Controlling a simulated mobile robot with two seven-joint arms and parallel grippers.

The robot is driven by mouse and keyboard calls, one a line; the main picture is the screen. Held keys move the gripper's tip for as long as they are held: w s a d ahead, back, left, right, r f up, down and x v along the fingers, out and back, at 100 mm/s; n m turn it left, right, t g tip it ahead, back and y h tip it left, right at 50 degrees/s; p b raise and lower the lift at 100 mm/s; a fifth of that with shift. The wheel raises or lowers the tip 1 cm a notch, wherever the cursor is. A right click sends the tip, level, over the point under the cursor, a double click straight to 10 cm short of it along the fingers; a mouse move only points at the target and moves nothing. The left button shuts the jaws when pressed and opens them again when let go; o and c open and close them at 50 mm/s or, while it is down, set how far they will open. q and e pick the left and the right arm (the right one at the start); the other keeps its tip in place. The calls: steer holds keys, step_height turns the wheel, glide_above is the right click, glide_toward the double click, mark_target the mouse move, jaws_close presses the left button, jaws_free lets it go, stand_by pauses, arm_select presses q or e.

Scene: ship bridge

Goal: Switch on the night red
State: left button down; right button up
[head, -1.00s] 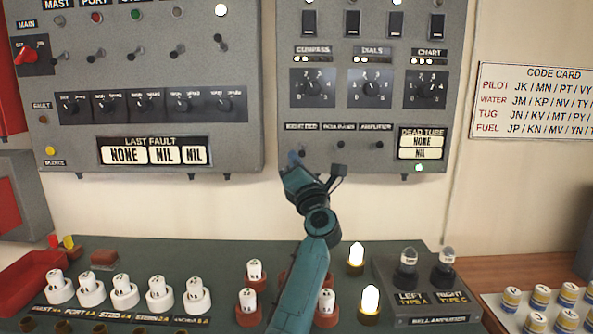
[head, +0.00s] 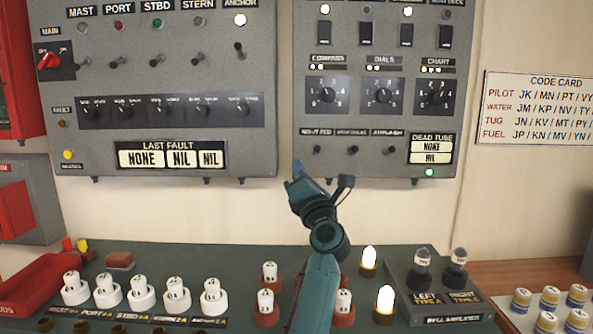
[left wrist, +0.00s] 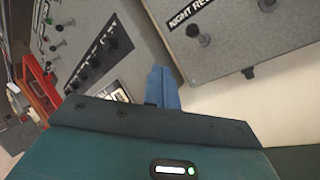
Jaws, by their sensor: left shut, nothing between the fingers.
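The NIGHT RED switch (head: 317,151) is a small dark toggle at the lower left of the right grey panel (head: 372,165). In the left wrist view the toggle (left wrist: 203,38) stands out from the panel beside its partly cut-off label. I cannot tell its on or off position. My left gripper (head: 297,169) is shut and empty. Its blue fingertips are just below and left of the switch, over the wall gap between the panels. They also show in the left wrist view (left wrist: 162,85), apart from the toggle. My right gripper is out of view.
The left grey panel (head: 150,95) is close to the left of my fingers. Two more toggles (head: 353,151) sit right of NIGHT RED. Below is a green console (head: 200,255) with white lamps and lit bulbs. A code card (head: 535,105) hangs at right.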

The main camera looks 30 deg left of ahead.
arm_select(q)
steer(key=s+d+r, duration=0.1)
steer(key=s+d, duration=0.2)
steer(key=d, duration=0.1)
steer(key=shift+s+d+r, duration=0.25)
steer(key=shift+s+d, duration=0.1)
